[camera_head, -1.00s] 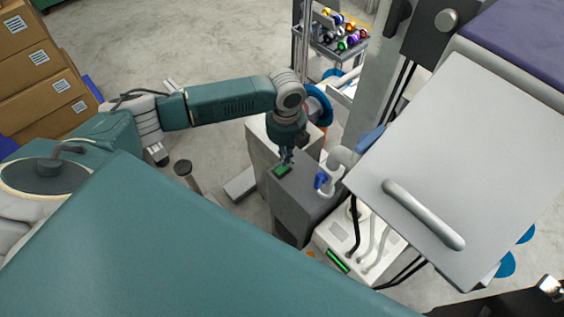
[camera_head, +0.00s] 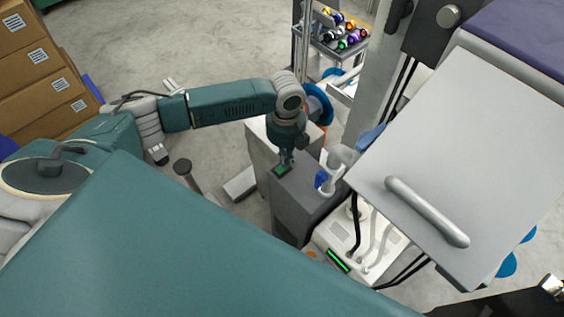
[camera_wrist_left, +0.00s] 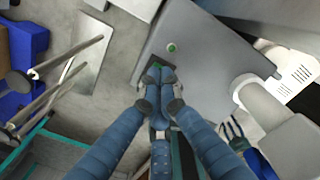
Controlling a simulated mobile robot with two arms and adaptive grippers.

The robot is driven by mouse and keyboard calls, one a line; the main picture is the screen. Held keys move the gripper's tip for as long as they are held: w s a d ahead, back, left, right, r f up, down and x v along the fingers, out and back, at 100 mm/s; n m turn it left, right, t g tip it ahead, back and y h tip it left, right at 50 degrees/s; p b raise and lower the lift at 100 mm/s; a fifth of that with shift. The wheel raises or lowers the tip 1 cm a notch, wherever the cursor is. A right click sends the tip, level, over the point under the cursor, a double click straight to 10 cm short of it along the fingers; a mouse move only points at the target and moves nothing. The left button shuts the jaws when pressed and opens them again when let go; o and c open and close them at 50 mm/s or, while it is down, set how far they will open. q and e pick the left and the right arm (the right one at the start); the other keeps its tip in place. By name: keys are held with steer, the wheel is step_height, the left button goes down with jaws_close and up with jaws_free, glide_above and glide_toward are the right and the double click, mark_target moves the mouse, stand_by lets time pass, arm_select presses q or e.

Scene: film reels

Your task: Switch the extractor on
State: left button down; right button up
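The extractor (camera_head: 312,192) is a dark grey box standing on the floor in the middle of the head view, with a white pipe and blue fitting on its right side. A dark panel with green (camera_head: 281,170) is on its top. My left gripper (camera_head: 286,160) points down at this panel. In the left wrist view the fingertips (camera_wrist_left: 160,76) are together over the panel, partly hiding it. I cannot tell whether they touch it. A small round green light or button (camera_wrist_left: 171,47) shows just beyond the tips on the grey top (camera_wrist_left: 205,65).
A white unit (camera_head: 345,235) with a green-lit strip and hoses stands close right of the extractor. A large pale panel with a handle (camera_head: 425,212) hangs over the right. Cardboard boxes (camera_head: 35,70) are stacked at left. A cart with colourful reels (camera_head: 345,35) stands behind.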

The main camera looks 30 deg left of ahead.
arm_select(q)
steer(key=shift+f+b, duration=0.3)
steer(key=shift+f, duration=0.35)
steer(key=shift+s, duration=0.1)
step_height(320, 180, up, 7)
steer(key=p, duration=0.7)
steer(key=shift+r+p, duration=0.1)
steer(key=shift+p, duration=0.3)
stand_by(0.4)
